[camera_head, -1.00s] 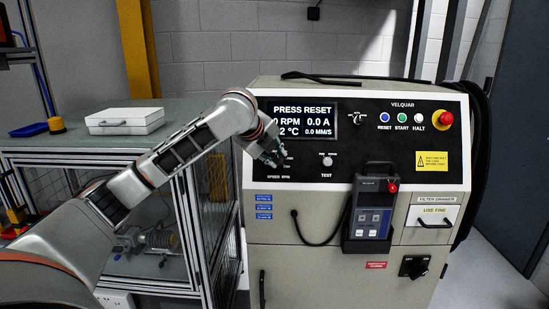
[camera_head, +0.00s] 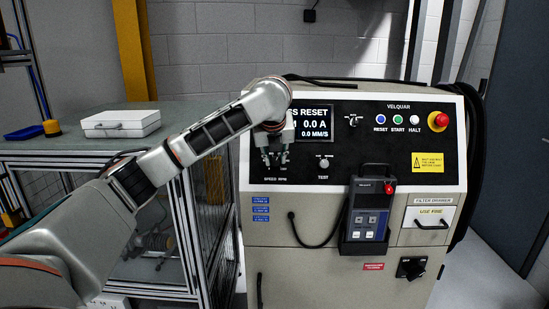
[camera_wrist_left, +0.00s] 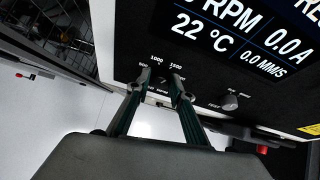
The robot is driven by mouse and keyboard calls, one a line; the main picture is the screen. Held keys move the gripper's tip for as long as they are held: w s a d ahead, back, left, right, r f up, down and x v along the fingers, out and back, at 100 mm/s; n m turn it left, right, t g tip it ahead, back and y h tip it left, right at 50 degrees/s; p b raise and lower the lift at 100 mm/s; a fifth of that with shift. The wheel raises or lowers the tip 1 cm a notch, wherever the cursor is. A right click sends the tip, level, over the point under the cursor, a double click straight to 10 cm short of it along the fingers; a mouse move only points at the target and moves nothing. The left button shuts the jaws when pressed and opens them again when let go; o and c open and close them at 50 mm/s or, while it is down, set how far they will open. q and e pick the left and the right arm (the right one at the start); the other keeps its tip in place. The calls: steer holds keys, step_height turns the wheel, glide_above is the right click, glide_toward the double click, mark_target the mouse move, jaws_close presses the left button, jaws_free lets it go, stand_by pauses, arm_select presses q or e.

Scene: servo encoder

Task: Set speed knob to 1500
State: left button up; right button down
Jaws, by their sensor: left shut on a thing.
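The speed knob (camera_wrist_left: 164,82) sits at the left of the black control panel, above the label "SPEED RPM". The wrist view shows the marks 1000 and 1500 above it. My left gripper (camera_head: 276,160) is at the knob; in the wrist view its two dark green fingers (camera_wrist_left: 161,76) stand on either side of it, shut on it. The fingers hide most of the knob, so its pointer's exact setting is unclear. The display (camera_head: 313,121) shows part of a reset message, 0.0 A and 0.0 MM/S; my left wrist covers its left part. My right gripper is not in view.
The test knob (camera_head: 323,163) is just right of the gripper. Reset, start and halt buttons (camera_head: 397,118) and a red emergency stop (camera_head: 435,120) are farther right. A pendant (camera_head: 367,222) hangs below the panel. A white case (camera_head: 121,123) lies on the left bench.

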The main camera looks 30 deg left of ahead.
arm_select(q)
steer(key=shift+f, duration=0.2)
stand_by(0.3)
steer(key=o, duration=1.1)
steer(key=shift+r, duration=0.2)
steer(key=v, duration=1.2)
steer(key=shift+d+f, duration=0.1)
steer(key=shift+f, duration=0.1)
